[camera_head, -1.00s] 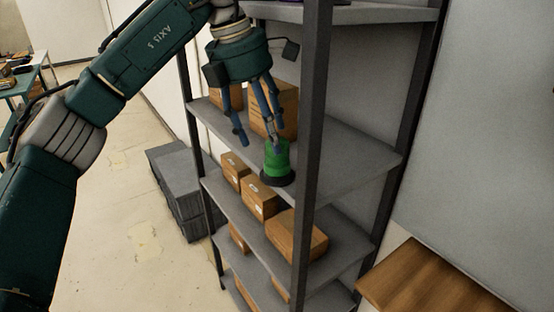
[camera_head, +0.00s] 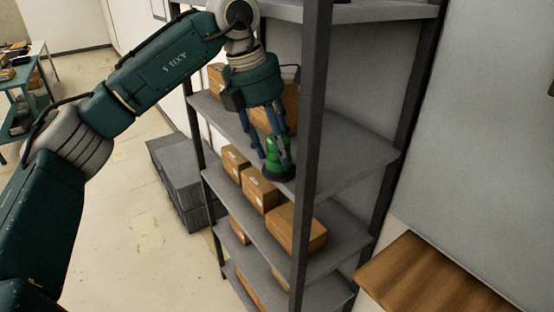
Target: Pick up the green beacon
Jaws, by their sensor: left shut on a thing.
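The green beacon (camera_head: 272,153) with its dark round base stands upright at the front edge of a grey shelf, in the head view. My left gripper (camera_head: 276,155) comes down from above, its blue fingers on both sides of the beacon. It is shut on the beacon, and the fingers hide part of its sides. I cannot tell whether the base still touches the shelf. My right gripper is not in view.
The metal shelving unit's front post (camera_head: 312,130) stands just right of the beacon. Cardboard boxes (camera_head: 296,230) sit on the lower shelf, and more stand behind my gripper. Grey bins (camera_head: 178,180) are on the floor to the left. A wooden surface (camera_head: 425,280) is at lower right.

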